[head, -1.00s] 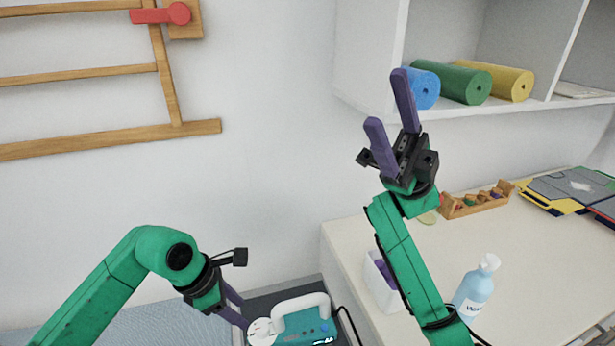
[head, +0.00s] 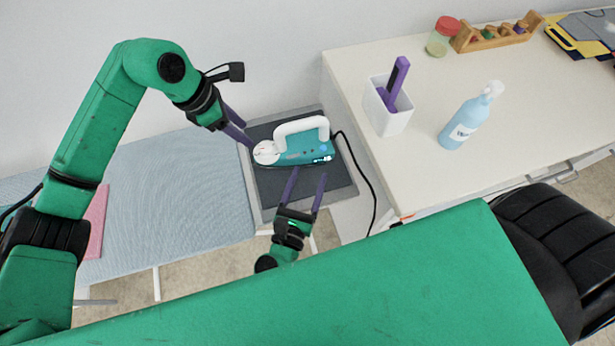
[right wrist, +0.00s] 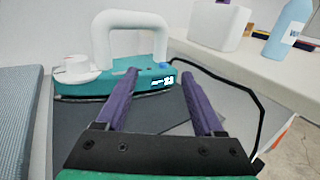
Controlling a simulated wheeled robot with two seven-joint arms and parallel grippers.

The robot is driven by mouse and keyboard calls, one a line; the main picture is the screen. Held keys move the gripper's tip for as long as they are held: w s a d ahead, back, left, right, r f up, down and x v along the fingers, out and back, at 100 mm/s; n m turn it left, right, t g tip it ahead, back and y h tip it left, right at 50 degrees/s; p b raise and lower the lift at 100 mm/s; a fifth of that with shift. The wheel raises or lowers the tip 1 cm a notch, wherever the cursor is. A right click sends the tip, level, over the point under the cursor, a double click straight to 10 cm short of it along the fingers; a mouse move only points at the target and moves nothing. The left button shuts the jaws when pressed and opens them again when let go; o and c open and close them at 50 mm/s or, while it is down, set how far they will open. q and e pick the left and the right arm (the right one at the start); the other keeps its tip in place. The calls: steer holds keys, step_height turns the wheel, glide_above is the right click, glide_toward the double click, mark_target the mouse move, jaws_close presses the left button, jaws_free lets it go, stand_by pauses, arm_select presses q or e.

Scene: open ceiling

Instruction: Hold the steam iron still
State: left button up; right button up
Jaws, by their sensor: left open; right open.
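The steam iron (head: 305,152) is teal with a white arched handle and a round white part at its left end. It rests on a dark pad in a grey-rimmed tray (head: 265,202). It also shows in the right wrist view (right wrist: 135,80). My left gripper (head: 246,142) is open, its fingertips close to the iron's white left end; whether they touch it I cannot tell. My right gripper (head: 307,173) is open on the near side of the iron. In the right wrist view its fingers (right wrist: 162,75) point at the iron's near side, with nothing gripped between them.
A dark cord runs from the iron down past the white table's edge. On the white table (head: 530,90) stand a white holder (head: 388,118) with a purple item, a blue spray bottle (head: 470,118), a jar (head: 443,38) and a wooden rack (head: 490,32). A blue ironing surface (head: 180,185) lies left.

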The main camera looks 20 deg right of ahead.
mark_target(322, 136)
steer(key=x, duration=1.4)
steer(key=shift+w+d, duration=0.1)
steer(key=shift+w, duration=0.05)
jaws_close()
stand_by(0.5)
